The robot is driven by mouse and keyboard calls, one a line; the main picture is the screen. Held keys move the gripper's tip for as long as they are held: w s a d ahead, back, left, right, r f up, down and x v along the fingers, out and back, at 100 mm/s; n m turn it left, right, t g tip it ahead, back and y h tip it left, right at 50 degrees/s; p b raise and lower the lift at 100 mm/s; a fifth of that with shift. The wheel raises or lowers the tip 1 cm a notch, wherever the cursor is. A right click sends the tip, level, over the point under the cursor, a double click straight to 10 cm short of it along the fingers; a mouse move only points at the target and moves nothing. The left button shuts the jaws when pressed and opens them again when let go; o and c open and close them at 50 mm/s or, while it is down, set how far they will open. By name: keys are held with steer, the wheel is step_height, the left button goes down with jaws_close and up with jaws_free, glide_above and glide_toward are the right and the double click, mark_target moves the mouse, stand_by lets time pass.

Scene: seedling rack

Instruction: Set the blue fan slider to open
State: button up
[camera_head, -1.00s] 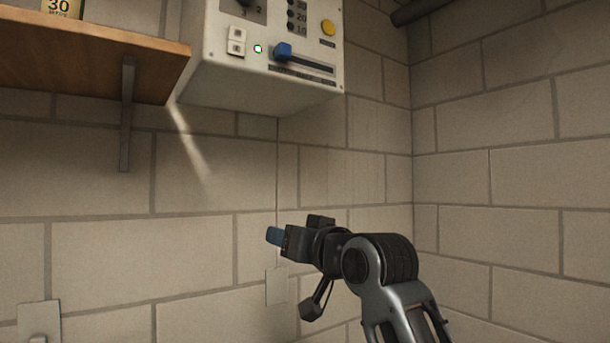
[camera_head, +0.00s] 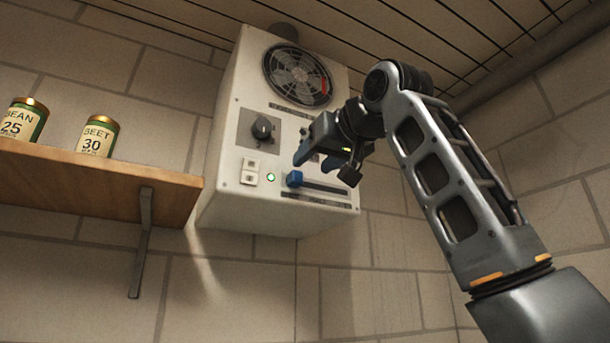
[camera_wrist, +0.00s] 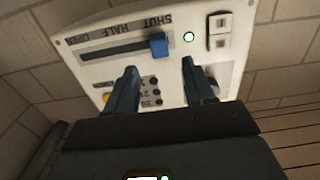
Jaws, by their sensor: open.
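The blue fan slider (camera_head: 294,179) is a blue knob at the left end of a dark horizontal slot on the white control box (camera_head: 228,195). In the wrist view the blue slider (camera_wrist: 158,45) shows upside down, at the SHUT end of a slot labelled SHUT, HALF, OPEN. My gripper (camera_head: 314,162) is open and empty in front of the box, just above and right of the slider in the head view. In the wrist view its two blue fingers (camera_wrist: 158,80) point at the panel, with the slider beyond their tips; I see no contact.
The box also has a fan grille (camera_head: 297,75), a dark rotary knob (camera_head: 262,129), a white rocker switch (camera_head: 250,171) and a lit green lamp (camera_head: 271,177). A wooden shelf (camera_head: 95,175) with seed cans (camera_head: 97,137) stands left. A brick wall is behind.

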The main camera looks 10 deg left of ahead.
mark_target(298, 176)
steer(key=p+x, duration=0.2)
steer(key=x, duration=0.4)
steer(key=shift+r, duration=0.1)
steer(key=shift+w+a+p, duration=0.3)
steer(key=shift+w+a, duration=0.1)
steer(key=shift+w, duration=0.15)
steer(key=shift+c, duration=0.5)
jaws_close()
